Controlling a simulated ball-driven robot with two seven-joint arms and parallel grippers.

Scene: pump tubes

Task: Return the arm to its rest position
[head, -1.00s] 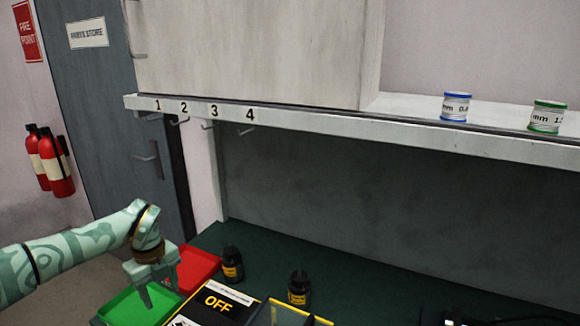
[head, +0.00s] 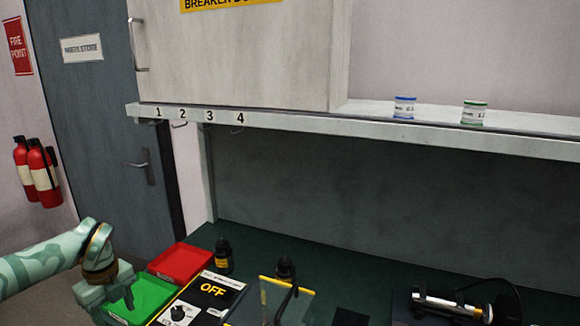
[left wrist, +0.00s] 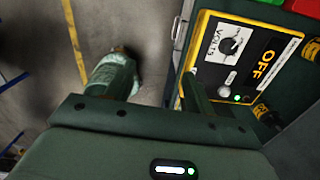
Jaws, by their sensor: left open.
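My left arm comes in from the left in the head view. Its left gripper (head: 115,303) is at the left side of the green tray (head: 152,296), seeming to overlap its edge; the height above it is unclear. In the left wrist view the gripper (left wrist: 155,80) has its two fingers wide apart with nothing between them. Grey floor shows below, with the yellow-edged OFF box (left wrist: 262,50) beside the right finger. The OFF box also shows in the head view (head: 213,290). My right gripper is not in view.
A red tray (head: 180,262) sits behind the green one. Black bottles (head: 223,258) stand on the dark green bench (head: 345,270). A clear yellow-edged panel (head: 290,298) and a metal cylinder (head: 447,304) are further right. A shelf edge (head: 330,130) with numbered hooks runs above.

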